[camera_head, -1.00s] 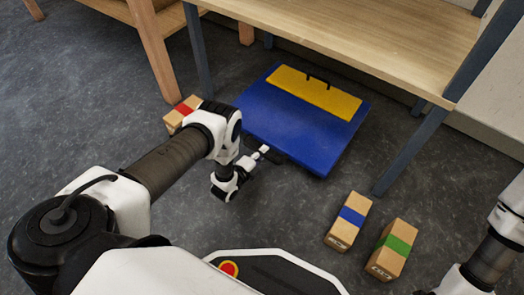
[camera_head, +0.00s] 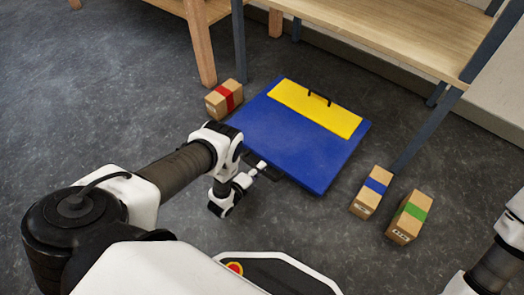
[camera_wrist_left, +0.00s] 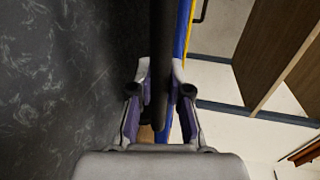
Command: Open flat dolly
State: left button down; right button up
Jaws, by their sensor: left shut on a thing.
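The flat dolly (camera_head: 288,145) is a blue board with a yellow panel (camera_head: 315,108) along its far side, lying low on the floor partly under the bench edge. The panel has a small black handle (camera_head: 318,97). My left gripper (camera_head: 261,168) is at the dolly's near edge, shut on a dark bar there. In the left wrist view the dark bar (camera_wrist_left: 161,60) runs between the fingers (camera_wrist_left: 160,95), beside the blue and yellow edge of the dolly (camera_wrist_left: 184,30). Of my right arm only links show at the right edge; its gripper is out of view.
A cardboard box with a red band (camera_head: 224,98) stands left of the dolly. Boxes with a blue band (camera_head: 371,192) and a green band (camera_head: 409,217) stand to its right. A wooden bench (camera_head: 390,40) on dark legs is behind. The floor at left is clear.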

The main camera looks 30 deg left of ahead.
pick_arm(q)
jog(key=c, duration=1.1)
grip_release()
jog(key=v, duration=1.2)
